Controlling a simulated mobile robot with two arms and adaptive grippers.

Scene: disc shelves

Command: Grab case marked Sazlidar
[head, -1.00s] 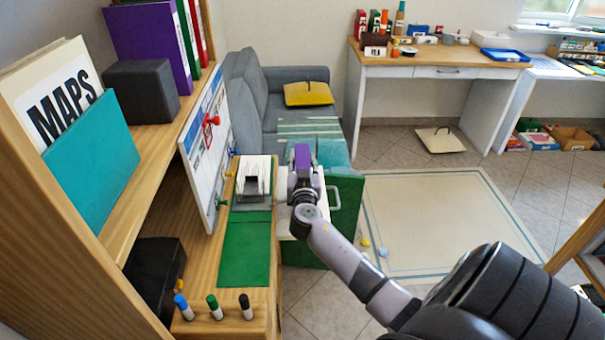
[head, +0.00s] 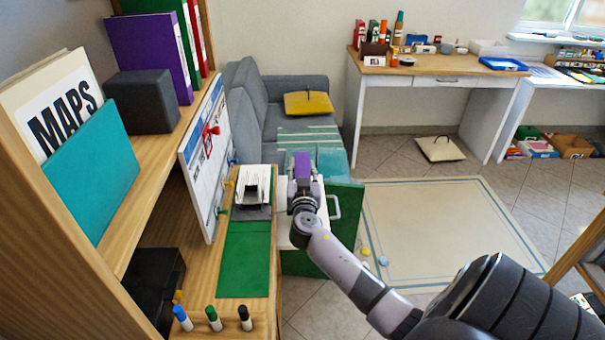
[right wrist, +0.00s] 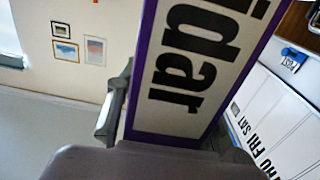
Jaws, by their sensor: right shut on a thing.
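A purple case with a white label and black letters ending in "idar" (right wrist: 190,75) fills the middle of the right wrist view. Its first letters are cut off at the top. My right gripper (right wrist: 172,130) is shut on it, with a finger on either side. In the head view, the purple top of the case (head: 302,165) rises beyond my right gripper (head: 303,190), beside the wooden desk's right edge. My wrist hides its lower part. My left gripper is not in view.
A whiteboard (head: 207,140) stands left of the case. A paper holder (head: 256,190) and a green mat (head: 246,255) lie on the desk (head: 232,312), with several markers in front. A green door panel (head: 347,215) stands just right of my gripper. Open floor lies further right.

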